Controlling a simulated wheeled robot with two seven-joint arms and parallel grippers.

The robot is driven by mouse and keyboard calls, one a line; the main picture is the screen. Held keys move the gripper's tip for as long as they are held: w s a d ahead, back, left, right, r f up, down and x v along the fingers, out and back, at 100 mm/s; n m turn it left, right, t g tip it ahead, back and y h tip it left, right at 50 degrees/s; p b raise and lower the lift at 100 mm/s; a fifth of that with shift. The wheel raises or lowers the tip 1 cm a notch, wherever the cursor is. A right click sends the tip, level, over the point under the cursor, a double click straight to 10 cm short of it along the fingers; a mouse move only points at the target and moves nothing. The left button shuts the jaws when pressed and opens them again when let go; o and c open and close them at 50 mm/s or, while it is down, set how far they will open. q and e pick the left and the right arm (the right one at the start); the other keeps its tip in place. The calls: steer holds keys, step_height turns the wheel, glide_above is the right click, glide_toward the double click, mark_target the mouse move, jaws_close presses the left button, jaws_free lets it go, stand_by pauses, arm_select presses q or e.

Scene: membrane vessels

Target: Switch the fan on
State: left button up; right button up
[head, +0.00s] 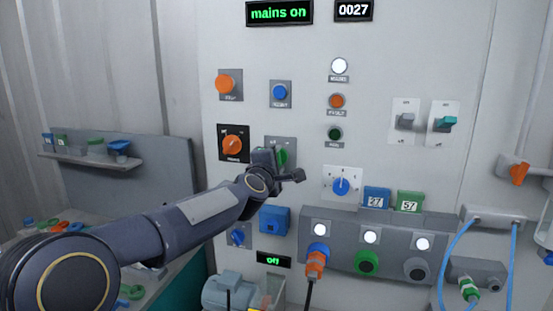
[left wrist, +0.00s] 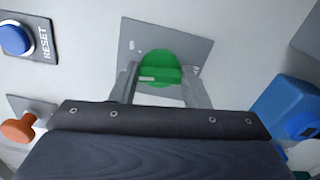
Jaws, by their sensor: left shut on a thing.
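A green rotary knob (head: 283,157) on a grey plate sits on the wall panel, partly hidden behind my left gripper (head: 274,160) in the head view. In the left wrist view the green knob (left wrist: 160,66) is between the two fingers of my left gripper (left wrist: 160,84), which is shut on it. A pale mark shows on the knob's left part. Any label naming this knob as the fan switch is hidden or too small to read. My right gripper is not in view.
An orange knob (head: 232,145) is close to the left of the green one, and a blue RESET button (head: 280,92) is above. A blue box (head: 275,220) is below. A blue-pointer dial (head: 341,186) is to the right. A display (head: 279,13) reads "mains on".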

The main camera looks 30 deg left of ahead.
arm_select(q)
steer(key=shift+f+m+p, duration=0.1)
steer(key=shift+m+p, duration=0.9)
steer(key=shift+m, duration=2.8)
steer(key=o, duration=1)
steer(key=v, duration=0.8)
steer(key=shift+w, duration=0.1)
